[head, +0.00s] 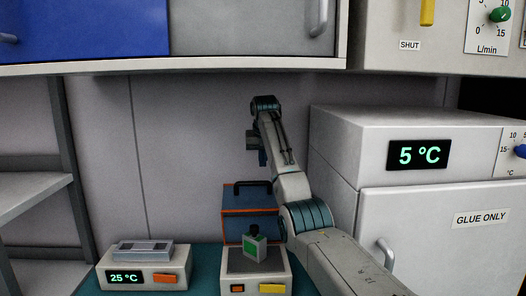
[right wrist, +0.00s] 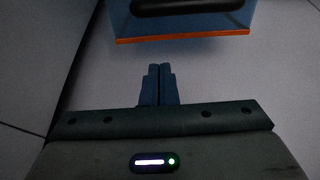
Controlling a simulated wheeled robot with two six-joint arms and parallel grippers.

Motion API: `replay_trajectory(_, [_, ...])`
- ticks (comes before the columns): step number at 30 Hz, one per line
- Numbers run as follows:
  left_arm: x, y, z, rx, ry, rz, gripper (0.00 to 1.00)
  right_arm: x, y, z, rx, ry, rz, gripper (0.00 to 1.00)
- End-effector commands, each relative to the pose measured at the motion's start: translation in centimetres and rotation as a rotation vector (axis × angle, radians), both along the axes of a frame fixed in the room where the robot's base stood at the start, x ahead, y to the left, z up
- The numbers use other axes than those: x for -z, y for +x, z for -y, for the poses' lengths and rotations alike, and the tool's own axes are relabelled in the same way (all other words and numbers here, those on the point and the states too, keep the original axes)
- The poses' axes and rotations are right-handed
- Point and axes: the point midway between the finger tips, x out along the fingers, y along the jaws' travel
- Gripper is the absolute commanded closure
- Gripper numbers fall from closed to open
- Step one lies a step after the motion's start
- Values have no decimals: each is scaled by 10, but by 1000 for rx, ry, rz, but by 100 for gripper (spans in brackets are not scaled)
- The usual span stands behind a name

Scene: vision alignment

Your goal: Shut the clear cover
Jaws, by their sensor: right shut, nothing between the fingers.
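A blue-tinted cover with orange edges and a black handle (head: 236,198) stands at the back of the teal bench top, behind a small device. I cannot tell how far it is open. In the right wrist view its blue panel (right wrist: 185,27), orange lower edge and black handle show at the top, beyond the fingertips and apart from them. My right gripper (head: 262,158) is raised above the cover, in front of the wall; its fingers (right wrist: 160,68) are together and empty. My left gripper is not in view.
A device with a dark plate and yellow button (head: 272,289) holds a small green-and-grey block (head: 255,247). A 25 °C unit (head: 143,276) stands left of it. A white 5 °C cabinet (head: 350,130) stands right, beside my arm. Wall cabinets (head: 240,30) hang overhead.

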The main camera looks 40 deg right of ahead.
Motion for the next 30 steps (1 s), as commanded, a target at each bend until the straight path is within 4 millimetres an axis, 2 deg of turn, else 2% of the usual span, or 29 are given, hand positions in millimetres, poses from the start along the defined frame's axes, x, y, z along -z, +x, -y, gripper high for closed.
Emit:
replay_trajectory(6, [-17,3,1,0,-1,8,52,43,15,10,0,0,-5,100])
replay_trajectory(18, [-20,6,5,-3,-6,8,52,45,-13,-8,-1,-1,1,100])
replay_trajectory(30, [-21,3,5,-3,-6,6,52,46,-19,-11,0,-1,1,100])
